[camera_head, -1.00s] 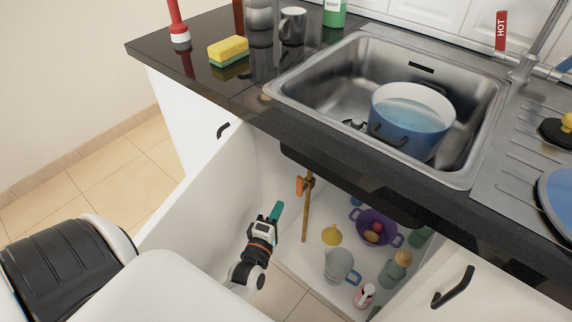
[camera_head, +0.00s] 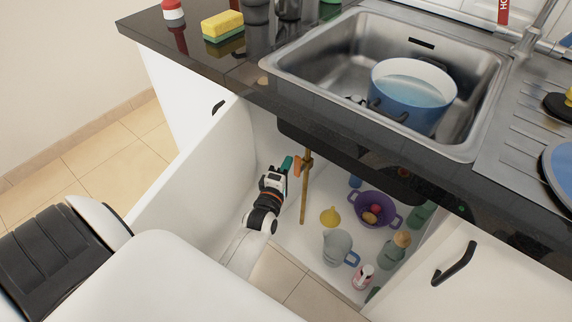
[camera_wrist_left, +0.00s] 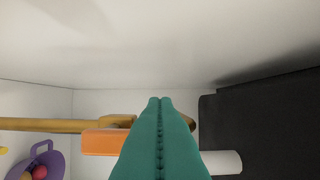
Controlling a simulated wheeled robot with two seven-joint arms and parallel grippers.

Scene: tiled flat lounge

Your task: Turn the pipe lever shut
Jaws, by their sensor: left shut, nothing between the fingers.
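The brass pipe (camera_head: 306,190) stands upright in the open cabinet under the sink. Its orange lever (camera_head: 297,166) is at the upper part of the pipe, beside my left gripper (camera_head: 287,164). In the left wrist view the orange lever (camera_wrist_left: 107,142) lies just left of my teal fingers (camera_wrist_left: 160,103), with the pipe (camera_wrist_left: 40,125) running left behind it. The fingers are shut together with nothing between them. Whether they touch the lever I cannot tell. My right gripper is not in view.
A purple colander (camera_head: 391,222), a yellow funnel (camera_head: 329,216), a grey jug (camera_head: 338,247) and a pink-labelled bottle (camera_head: 363,275) stand on the cabinet floor right of the pipe. The open white door (camera_head: 190,180) is on the left. The dark countertop (camera_head: 250,85) overhangs.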

